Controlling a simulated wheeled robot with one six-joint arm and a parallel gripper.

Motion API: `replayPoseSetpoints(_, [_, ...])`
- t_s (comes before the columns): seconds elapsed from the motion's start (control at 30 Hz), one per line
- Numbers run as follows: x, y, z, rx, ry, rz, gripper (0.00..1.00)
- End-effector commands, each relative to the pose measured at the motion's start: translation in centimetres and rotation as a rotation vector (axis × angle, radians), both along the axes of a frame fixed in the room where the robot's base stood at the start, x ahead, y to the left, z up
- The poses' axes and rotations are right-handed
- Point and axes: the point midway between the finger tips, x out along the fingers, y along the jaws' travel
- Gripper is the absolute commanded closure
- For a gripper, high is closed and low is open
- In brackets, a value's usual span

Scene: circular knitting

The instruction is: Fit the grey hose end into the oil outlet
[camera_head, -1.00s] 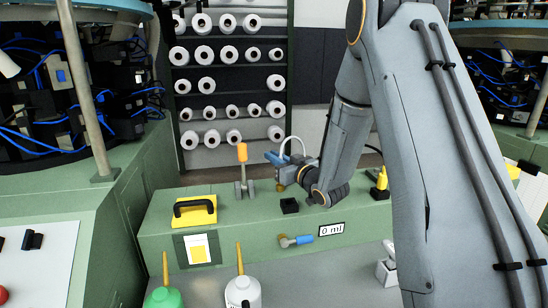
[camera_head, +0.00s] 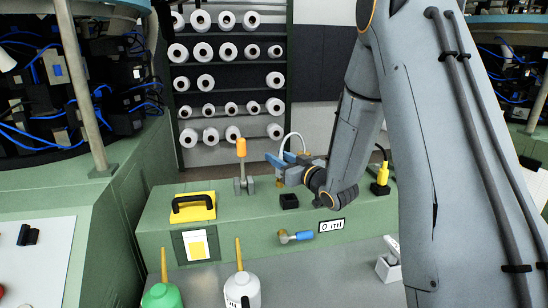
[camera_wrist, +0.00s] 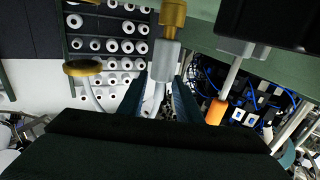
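In the wrist view, the grey hose end (camera_wrist: 165,58) sits between the two blue fingers of my gripper (camera_wrist: 164,66), which lie close along its sides. Its pale hose runs back between the fingers. A brass fitting (camera_wrist: 173,14) meets the hose end in line; it looks like the oil outlet, but I cannot tell how deep they join. In the head view, my gripper (camera_head: 276,160) is low over the back of the green box, with brass (camera_head: 281,183) just below it. The hose arches above the fingers. The hose end is mostly hidden there.

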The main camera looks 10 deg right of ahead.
Motion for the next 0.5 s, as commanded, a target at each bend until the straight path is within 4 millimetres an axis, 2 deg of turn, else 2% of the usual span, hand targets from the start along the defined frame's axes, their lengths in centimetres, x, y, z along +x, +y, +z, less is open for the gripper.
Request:
replayPoseSetpoints(0.23, [-3.5,-1.5,-0.1,0.0,0.001,-0.001,0.69])
replayPoseSetpoints(0.5, [-4.6,-1.9,0.0,0.0,0.0,0.001,0.69])
